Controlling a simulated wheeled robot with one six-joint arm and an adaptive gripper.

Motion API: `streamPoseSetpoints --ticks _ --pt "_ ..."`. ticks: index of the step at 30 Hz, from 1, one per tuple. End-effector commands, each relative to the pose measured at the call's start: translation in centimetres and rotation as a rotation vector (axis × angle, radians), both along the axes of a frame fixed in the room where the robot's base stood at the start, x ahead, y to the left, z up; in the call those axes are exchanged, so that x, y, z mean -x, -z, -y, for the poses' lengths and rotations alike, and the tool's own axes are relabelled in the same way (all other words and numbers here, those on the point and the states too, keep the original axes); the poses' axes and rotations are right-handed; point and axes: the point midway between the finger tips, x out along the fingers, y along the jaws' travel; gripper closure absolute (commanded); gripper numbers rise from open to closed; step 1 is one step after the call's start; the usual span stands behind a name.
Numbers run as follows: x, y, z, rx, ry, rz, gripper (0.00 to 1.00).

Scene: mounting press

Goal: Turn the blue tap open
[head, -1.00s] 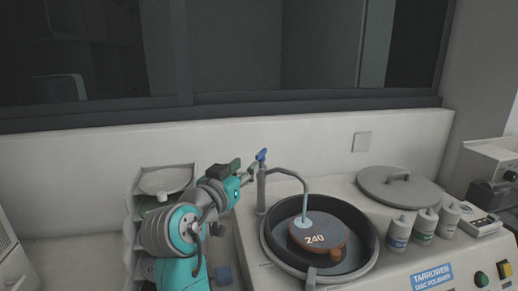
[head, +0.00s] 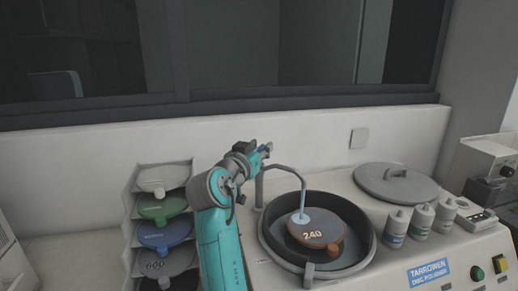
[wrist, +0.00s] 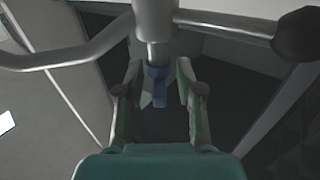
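The blue tap (wrist: 158,86) sits on the grey post of a spout. In the wrist view its lever lies between the two fingers of my gripper (wrist: 158,80), with a gap on either side. My gripper is open and I see no clear contact. In the head view my gripper (head: 262,153) is at the top of the post and hides most of the tap. The curved spout (head: 288,168) reaches over the round bowl (head: 268,240), with something pale blue at its end above the disc marked 240 (head: 320,234).
A rack of coloured discs (head: 158,209) stands left of my arm. A grey lid (head: 396,183) and several small bottles (head: 421,220) are right of the bowl. The wall (head: 300,140) is close behind the tap. In the wrist view a dark-ended bar (wrist: 235,27) crosses beside the post.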

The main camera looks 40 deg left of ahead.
Motion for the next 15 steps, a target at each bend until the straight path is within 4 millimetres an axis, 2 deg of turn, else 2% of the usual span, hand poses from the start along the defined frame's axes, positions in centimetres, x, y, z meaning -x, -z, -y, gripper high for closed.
streamPoseSetpoints --ticks 4,8,15 --pt "0.02 -0.01 0.00 0.000 0.000 0.000 0.66" --pt "0.03 -0.01 0.01 0.000 0.000 0.000 0.99" --pt "0.03 -0.01 0.01 0.000 -0.002 0.000 1.00"
